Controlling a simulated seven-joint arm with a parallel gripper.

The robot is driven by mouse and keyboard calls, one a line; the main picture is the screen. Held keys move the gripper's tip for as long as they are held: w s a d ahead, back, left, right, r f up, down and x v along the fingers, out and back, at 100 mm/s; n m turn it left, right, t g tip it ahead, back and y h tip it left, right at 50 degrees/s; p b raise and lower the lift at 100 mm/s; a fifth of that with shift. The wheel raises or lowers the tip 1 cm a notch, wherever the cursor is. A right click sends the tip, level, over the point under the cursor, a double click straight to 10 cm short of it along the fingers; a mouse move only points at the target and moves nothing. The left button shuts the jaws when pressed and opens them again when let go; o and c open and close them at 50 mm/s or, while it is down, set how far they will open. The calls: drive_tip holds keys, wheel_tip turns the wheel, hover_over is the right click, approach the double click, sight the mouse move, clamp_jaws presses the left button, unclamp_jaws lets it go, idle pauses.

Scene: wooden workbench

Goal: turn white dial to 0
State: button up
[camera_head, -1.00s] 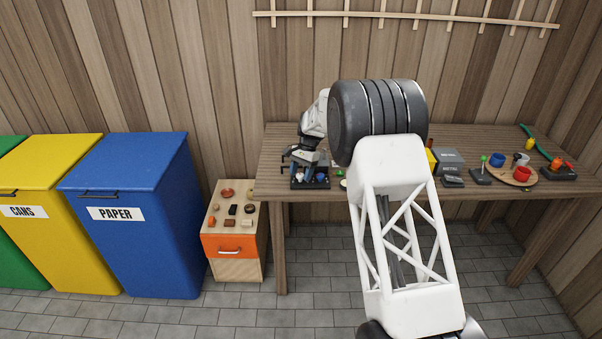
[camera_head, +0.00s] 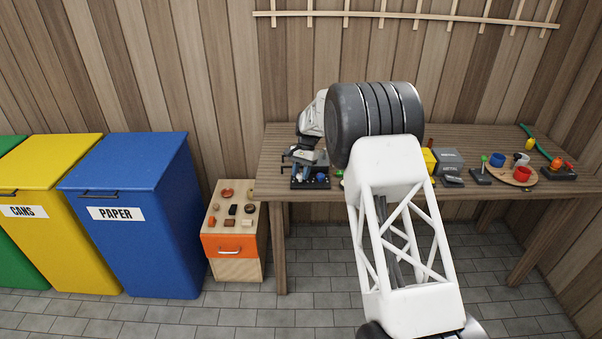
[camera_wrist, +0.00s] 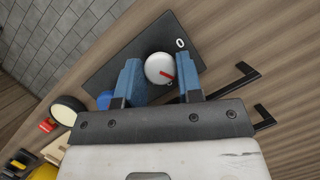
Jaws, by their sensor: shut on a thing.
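The white dial (camera_wrist: 159,68) with a red pointer mark sits on a dark panel (camera_wrist: 113,68) in the wrist view. A white "0" is printed on the panel above and to the right of the dial. The red mark points down and right, away from the "0". My gripper (camera_wrist: 163,75) has its blue fingers on both sides of the dial, shut on it. A blue knob (camera_wrist: 104,100) is partly hidden beside the left finger. In the head view my gripper (camera_head: 308,170) is over the panel (camera_head: 310,185) at the bench's left end, hiding the dial.
Black levers (camera_wrist: 233,80) stick out beside the panel. A drawer cabinet (camera_head: 236,226) with small items stands left of the bench (camera_head: 270,165).

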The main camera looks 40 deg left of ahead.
drive_tip(key=n+t+h, duration=0.1)
drive_tip(key=n, duration=0.3)
drive_tip(key=shift+a, duration=0.1)
drive_tip(key=n+t+h, duration=0.1)
drive_tip(key=n, duration=0.2)
drive_tip(key=shift+n, duration=0.4)
drive_tip(key=n+t, duration=0.1)
drive_tip(key=n, duration=0.2)
drive_tip(key=n+t+h, duration=0.1)
drive_tip(key=n, duration=0.2)
drive_tip(key=shift+s+n, duration=0.15)
drive_tip(key=shift+n, duration=0.15)
drive_tip(key=o, duration=0.9)
drive_tip(key=shift+a, duration=0.1)
drive_tip(key=v, duration=0.8)
drive_tip(key=shift+s, duration=0.2)
